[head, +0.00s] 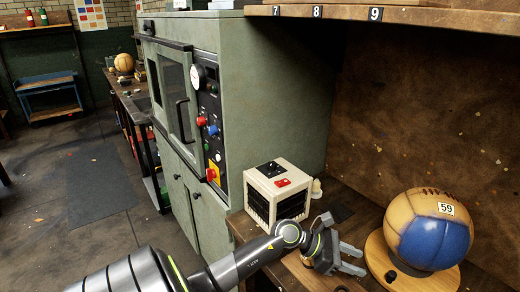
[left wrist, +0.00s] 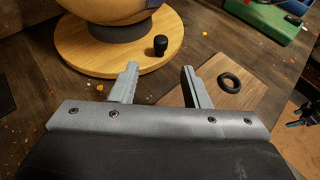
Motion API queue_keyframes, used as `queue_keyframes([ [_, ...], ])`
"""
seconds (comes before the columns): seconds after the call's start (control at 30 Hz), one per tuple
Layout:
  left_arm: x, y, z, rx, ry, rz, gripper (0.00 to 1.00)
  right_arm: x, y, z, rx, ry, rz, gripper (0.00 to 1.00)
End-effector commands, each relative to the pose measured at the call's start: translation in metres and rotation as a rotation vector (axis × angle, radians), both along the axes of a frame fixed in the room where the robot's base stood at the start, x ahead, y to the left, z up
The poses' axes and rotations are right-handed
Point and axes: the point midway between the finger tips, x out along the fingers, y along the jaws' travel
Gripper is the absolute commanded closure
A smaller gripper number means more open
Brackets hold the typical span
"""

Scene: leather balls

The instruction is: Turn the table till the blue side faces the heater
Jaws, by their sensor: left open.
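A tan ball (head: 404,214) with a blue panel (head: 434,244) and a tag reading 59 sits on a round wooden turntable (head: 376,256). The blue panel faces the front of the head view, slightly right. A small black knob (head: 391,276) stands on the turntable's rim; the left wrist view shows the knob (left wrist: 160,45) too. The heater (head: 277,190), a cream box with black grilles, stands left of the ball. My left gripper (head: 356,258) is open and empty at the turntable's left edge. In the left wrist view the knob is ahead of the gap between the fingers (left wrist: 160,75).
A green cabinet (head: 270,90) stands behind the heater. A shelf (head: 400,15) hangs above. The left wrist view shows a dark ring (left wrist: 229,77) on a wooden board (left wrist: 245,98) right of my fingers, and a green object (left wrist: 270,17) beyond.

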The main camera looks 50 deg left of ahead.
Motion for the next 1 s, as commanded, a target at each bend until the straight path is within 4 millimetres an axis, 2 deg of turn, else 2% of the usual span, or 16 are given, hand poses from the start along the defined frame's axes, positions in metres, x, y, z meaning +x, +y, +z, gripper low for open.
queue_keyframes([
  [0.2,-0.023,0.025,0.011,0.006,0.001,-0.002,0.58,0.0,0.0,-0.01,0.0,0.0,0.0,0.24],
  [0.53,-0.052,0.055,0.029,0.005,0.003,-0.003,0.58,0.0,0.0,-0.021,0.0,0.0,0.0,0.24],
  [0.77,-0.049,0.035,0.058,-0.293,-0.031,0.118,0.58,0.0,0.0,-0.019,0.0,0.0,0.0,0.24],
  [1.0,-0.049,0.035,0.083,-0.591,-0.037,0.258,0.58,0.0,0.0,-0.019,0.0,0.0,0.0,0.24],
])
